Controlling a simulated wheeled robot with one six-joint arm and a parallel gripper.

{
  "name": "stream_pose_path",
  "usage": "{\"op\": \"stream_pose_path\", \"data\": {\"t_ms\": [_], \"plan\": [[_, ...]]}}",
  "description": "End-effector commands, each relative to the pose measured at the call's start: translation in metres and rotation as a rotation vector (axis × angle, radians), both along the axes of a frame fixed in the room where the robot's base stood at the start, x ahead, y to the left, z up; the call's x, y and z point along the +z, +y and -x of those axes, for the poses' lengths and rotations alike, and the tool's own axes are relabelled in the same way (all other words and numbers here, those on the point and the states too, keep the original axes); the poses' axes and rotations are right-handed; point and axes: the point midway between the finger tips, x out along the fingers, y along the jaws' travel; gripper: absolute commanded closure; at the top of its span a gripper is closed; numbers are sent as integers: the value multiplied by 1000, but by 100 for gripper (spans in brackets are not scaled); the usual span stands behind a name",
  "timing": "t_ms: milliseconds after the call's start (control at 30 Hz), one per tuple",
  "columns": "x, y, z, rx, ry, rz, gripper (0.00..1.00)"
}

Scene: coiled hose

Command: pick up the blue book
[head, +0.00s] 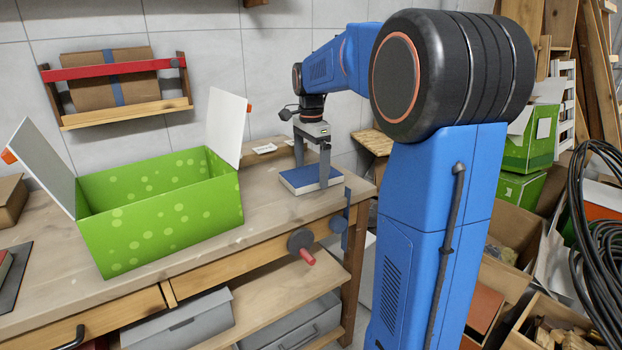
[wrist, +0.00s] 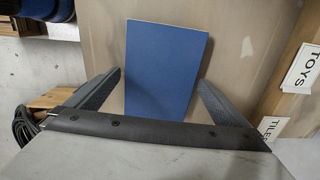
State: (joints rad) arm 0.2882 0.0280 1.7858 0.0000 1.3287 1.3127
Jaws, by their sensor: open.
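The blue book (head: 308,179) lies flat on the workbench (head: 262,212) near its right end, with a blue cover and pale page edges. My gripper (head: 313,184) points down over it, its two fingers apart and empty. In the wrist view the blue book (wrist: 168,72) lies between the open fingers (wrist: 160,95), with a gap on each side. The near end of the book is hidden behind the gripper body in that view. I cannot tell whether the fingertips touch the benchtop.
A green dotted box (head: 165,215) with raised white flaps stands left of the book. Labels reading TOYS (wrist: 302,66) and TILES (wrist: 272,127) show at the right in the wrist view. A clamp (head: 301,243) sits on the bench's front edge. A coiled black hose (head: 597,240) hangs far right.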

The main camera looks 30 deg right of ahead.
Motion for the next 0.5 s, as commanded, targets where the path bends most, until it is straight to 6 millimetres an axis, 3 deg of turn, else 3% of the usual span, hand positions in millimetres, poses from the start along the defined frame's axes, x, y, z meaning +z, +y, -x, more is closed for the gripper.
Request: {"op": "stream_pose_path", "data": {"t_ms": [200,400,500], "plan": [[0,0,0,0,-1,0,2],[0,0,0,0,-1,0,46],[0,0,0,0,-2,0,46]]}}
